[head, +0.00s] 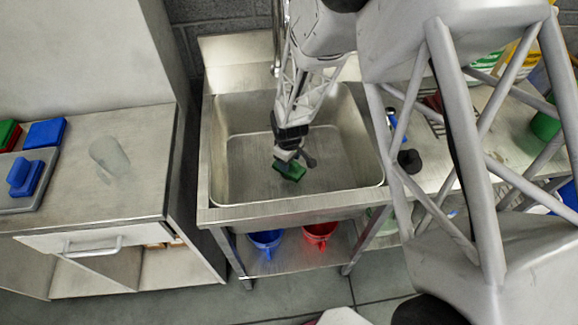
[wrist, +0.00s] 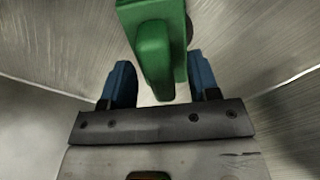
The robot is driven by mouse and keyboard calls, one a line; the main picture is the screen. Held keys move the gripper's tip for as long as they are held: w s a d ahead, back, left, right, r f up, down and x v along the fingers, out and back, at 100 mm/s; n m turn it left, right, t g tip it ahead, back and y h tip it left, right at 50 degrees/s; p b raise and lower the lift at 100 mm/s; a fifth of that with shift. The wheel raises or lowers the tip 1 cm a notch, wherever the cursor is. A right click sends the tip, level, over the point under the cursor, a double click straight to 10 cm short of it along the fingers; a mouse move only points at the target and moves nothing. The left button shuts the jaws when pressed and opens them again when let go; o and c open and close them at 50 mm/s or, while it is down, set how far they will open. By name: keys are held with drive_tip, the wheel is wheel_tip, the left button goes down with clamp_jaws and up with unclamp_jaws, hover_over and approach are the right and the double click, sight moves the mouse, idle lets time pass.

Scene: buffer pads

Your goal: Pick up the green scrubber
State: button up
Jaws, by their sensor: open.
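The green scrubber (head: 289,172) is in the steel sink (head: 228,190), just below my gripper (head: 290,158) in the head view. In the wrist view the green scrubber (wrist: 155,50) has a raised handle that points down toward the space between my two blue fingertips. My gripper (wrist: 163,85) is open, with one finger on each side of the handle's near end. I cannot tell whether either finger touches it. The far part of the scrubber is cut off by the top edge of the wrist view.
On the left counter (head: 150,190) a tray (head: 45,200) holds a blue scrubber (head: 25,178), with blue and green pads behind. A dark object (head: 409,160) stands right of the sink.

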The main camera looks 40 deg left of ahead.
idle(0.4)
clamp_jaws()
drive_tip(key=shift+r, duration=0.2)
drive_tip(key=shift+r, duration=4.85)
